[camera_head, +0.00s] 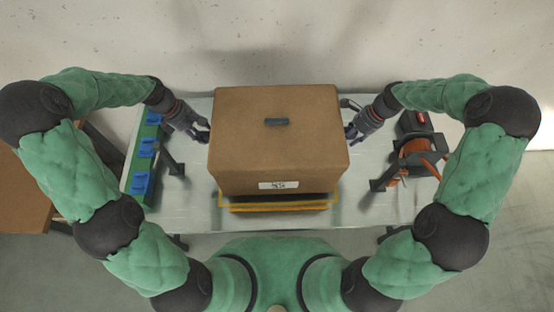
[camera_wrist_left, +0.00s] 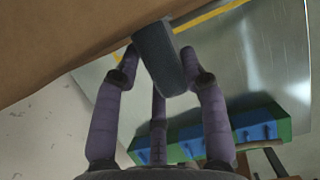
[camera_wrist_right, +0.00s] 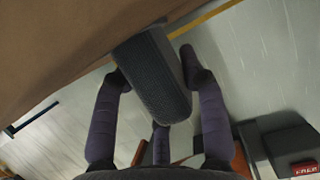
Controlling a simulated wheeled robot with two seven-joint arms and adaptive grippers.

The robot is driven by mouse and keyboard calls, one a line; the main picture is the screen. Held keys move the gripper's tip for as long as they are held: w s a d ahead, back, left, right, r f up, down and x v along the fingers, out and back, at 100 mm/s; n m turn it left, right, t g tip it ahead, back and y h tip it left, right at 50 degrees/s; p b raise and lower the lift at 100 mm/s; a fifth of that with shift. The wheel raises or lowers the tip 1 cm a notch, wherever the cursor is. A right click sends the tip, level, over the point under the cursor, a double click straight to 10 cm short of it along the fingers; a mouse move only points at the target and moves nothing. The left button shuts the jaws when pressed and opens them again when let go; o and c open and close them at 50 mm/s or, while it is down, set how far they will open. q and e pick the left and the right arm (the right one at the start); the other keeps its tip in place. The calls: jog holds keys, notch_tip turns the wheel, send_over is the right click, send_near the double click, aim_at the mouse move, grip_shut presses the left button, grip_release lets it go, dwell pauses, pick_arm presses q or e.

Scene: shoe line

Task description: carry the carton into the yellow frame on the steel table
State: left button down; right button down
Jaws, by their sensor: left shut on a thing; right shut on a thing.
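The brown carton (camera_head: 250,150), with a white label on its front, is upright between my two grippers. Its underside is hidden. The yellow frame (camera_head: 275,208) shows along the carton's front lower edge on the steel table (camera_head: 190,205); most of it is covered. The carton looks held over the frame, but I cannot tell the gap. My left gripper (camera_head: 205,133) is shut on the dark handle (camera_wrist_left: 158,58) on the carton's left side. My right gripper (camera_head: 350,132) is shut on the dark handle (camera_wrist_right: 153,72) on its right side.
A green rack with blue blocks (camera_head: 144,148) lies at the table's left. An orange cable reel (camera_head: 415,152) and a dark box with red (camera_head: 413,122) stand at the right. A pale wall (camera_head: 280,40) rises behind.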

pick_arm(q)
jog(key=shift+w+f, duration=0.1)
jog(key=shift+w, duration=0.05)
pick_arm(e)
jog(key=shift+w+d, duration=0.1)
jog(key=shift+w, duration=0.1)
pick_arm(q)
jog(key=shift+f, duration=0.15)
pick_arm(e)
jog(key=shift+f, duration=0.2)
